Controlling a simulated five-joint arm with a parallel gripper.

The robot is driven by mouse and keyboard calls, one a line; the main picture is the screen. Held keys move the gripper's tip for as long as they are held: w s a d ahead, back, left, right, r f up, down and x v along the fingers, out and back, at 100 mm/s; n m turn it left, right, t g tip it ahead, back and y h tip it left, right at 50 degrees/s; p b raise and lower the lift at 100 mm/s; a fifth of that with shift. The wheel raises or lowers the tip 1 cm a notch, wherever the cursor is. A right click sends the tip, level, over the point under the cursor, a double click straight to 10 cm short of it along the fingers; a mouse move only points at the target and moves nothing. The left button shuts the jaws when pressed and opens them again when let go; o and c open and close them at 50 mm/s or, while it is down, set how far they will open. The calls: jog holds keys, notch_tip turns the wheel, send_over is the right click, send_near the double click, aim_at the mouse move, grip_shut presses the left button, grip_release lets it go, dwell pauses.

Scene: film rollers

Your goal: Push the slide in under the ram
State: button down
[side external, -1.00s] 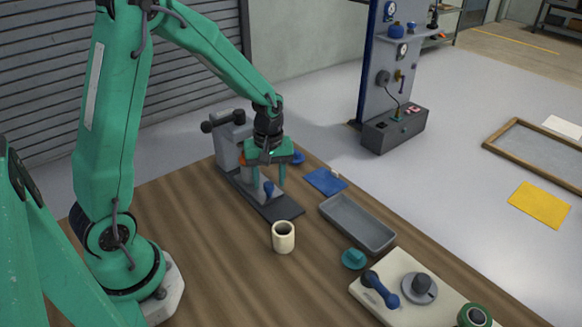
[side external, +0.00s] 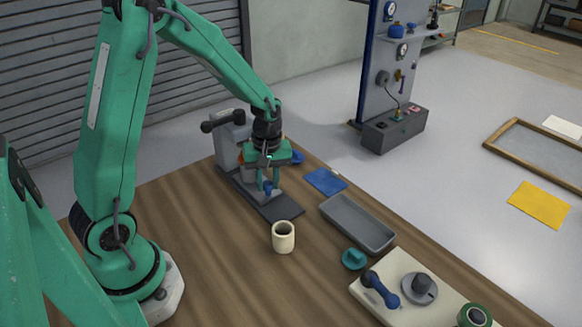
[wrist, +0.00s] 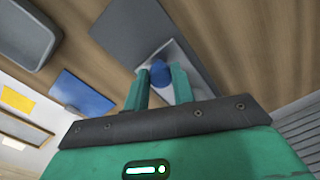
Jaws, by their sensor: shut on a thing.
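The slide (side external: 257,192) is a grey plate on the dark base rail (side external: 284,209) of the press, with a blue knob (side external: 268,187) standing on it. My gripper (side external: 268,186) points down and is shut on the blue knob, one finger on each side. In the wrist view the knob (wrist: 161,72) sits between my fingers, with the pale slide (wrist: 184,62) around it. The grey press (side external: 229,140) stands at the back end of the rail. Its ram is mostly hidden behind my gripper and wrist.
A cream mug (side external: 283,237) stands in front of the rail. A grey tray (side external: 357,223) and a blue cloth (side external: 325,181) lie to the right. A cream board (side external: 404,287) with a blue-handled tool (side external: 380,290) is at the front right. The wood between mug and my base is clear.

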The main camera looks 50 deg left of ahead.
jog(key=shift+a, duration=1.55)
jog(key=c, duration=1.2)
grip_release()
jog(key=shift+o, duration=0.2)
jog(key=shift+r, duration=0.1)
notch_tip(320, 180, up, 8)
jog(key=shift+w, duration=0.15)
